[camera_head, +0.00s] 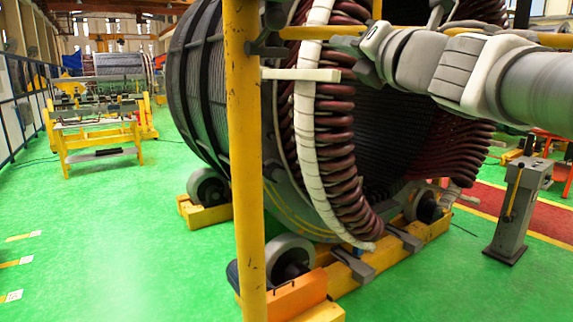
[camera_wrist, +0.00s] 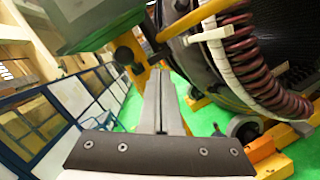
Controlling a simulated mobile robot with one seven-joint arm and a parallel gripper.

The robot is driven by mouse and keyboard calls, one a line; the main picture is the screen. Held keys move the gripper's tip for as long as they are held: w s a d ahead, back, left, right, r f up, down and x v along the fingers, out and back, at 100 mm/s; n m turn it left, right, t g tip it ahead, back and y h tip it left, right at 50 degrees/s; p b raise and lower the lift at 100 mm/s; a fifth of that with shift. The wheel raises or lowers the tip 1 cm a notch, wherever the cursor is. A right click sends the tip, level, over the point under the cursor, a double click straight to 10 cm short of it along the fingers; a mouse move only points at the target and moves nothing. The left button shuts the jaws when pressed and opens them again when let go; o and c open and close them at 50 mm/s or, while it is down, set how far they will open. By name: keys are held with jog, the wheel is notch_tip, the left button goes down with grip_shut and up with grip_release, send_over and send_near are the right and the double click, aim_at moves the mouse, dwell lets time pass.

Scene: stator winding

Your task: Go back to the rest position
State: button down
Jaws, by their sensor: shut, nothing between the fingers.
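My gripper (camera_wrist: 160,78) is shut and empty in the wrist view. Its two long grey fingers lie together, reaching forward from a dark plate with screws. They point toward a yellow post, and I cannot tell the gap to it. In the head view my grey and white arm comes in from the right, in front of the large stator (camera_head: 395,110). I cannot make out the fingers there. The stator has dark red coil ends and a white wrapped ring (camera_head: 308,110). It also shows at the right of the wrist view (camera_wrist: 255,75).
A yellow post (camera_head: 247,170) stands upright before the stator. A pale bar (camera_head: 300,75) sticks out across the ring. The stator rests on rollers (camera_head: 288,258) on a yellow base. A grey pedestal (camera_head: 515,205) stands right. Green floor (camera_head: 110,225) is clear at left.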

jog(key=s+d+f+m+g+h, duration=0.2)
jog(key=s+d+f+m+h, duration=0.25)
jog(key=f+m, duration=0.6)
jog(key=s+d+f+m+g+h, duration=0.3)
jog(key=d+f+m+h, duration=0.3)
jog(key=f+m, duration=0.45)
jog(key=s+a+f+m+g+y, duration=0.1)
jog(key=s+a+f+m+g, duration=0.1)
jog(key=s+f+m+g, duration=0.2)
jog(key=s+a+f+m+g+y, duration=0.2)
jog(key=s+a+f+m+g, duration=0.1)
jog(key=s+f+m, duration=0.5)
jog(key=s+f+g, duration=0.1)
jog(key=s+f, duration=0.2)
jog(key=f, duration=0.2)
jog(key=shift+a+f, duration=0.25)
jog(key=shift+d, duration=0.2)
